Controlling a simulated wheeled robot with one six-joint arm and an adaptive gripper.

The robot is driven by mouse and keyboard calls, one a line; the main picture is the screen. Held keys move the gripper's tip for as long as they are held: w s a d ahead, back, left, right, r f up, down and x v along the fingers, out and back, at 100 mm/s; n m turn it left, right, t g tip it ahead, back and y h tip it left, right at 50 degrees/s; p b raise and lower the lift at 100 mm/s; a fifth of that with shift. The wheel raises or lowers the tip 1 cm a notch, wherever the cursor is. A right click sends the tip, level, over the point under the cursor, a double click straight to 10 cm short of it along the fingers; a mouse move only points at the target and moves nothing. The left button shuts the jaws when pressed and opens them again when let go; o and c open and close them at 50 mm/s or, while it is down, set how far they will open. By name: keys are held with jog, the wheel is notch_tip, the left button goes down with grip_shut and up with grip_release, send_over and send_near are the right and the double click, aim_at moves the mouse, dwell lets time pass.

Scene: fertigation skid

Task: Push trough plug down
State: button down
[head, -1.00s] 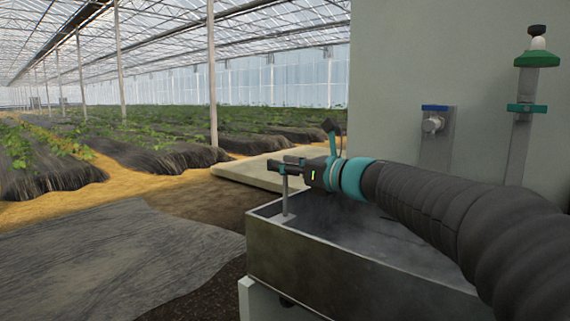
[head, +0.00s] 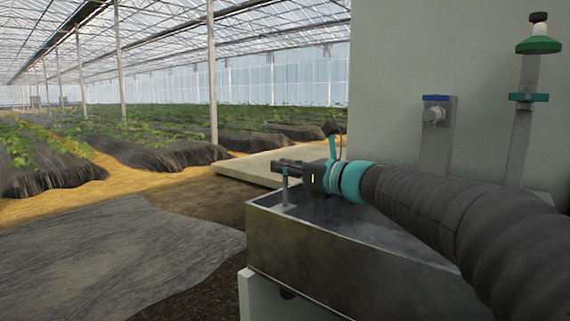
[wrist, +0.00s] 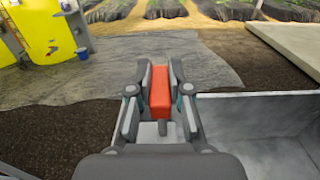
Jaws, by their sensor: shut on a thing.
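The trough is a grey metal basin (head: 340,250) in the right half of the head view; it also shows at the right in the wrist view (wrist: 265,112). The trough plug's thin upright grey stem (head: 285,190) stands inside the trough's near left corner. The plug's red-orange handle (wrist: 160,92) fills the space between my fingers in the wrist view. My gripper (head: 287,165) is shut on this handle, just above the rim; it also shows in the wrist view (wrist: 160,80). The stem's foot and the drain are hard to make out.
A pale wall panel (head: 435,80) rises behind the trough, with a blue-handled valve (head: 435,112) and a green-topped fitting (head: 538,45). A pale slab (head: 260,168) lies behind. Dark ground sheeting (head: 110,255) is clear at left. A yellow object (wrist: 45,35) stands upper left.

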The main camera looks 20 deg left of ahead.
jog(key=shift+f, duration=0.85)
jog(key=c, duration=1.1)
grip_release()
jog(key=v, duration=1.2)
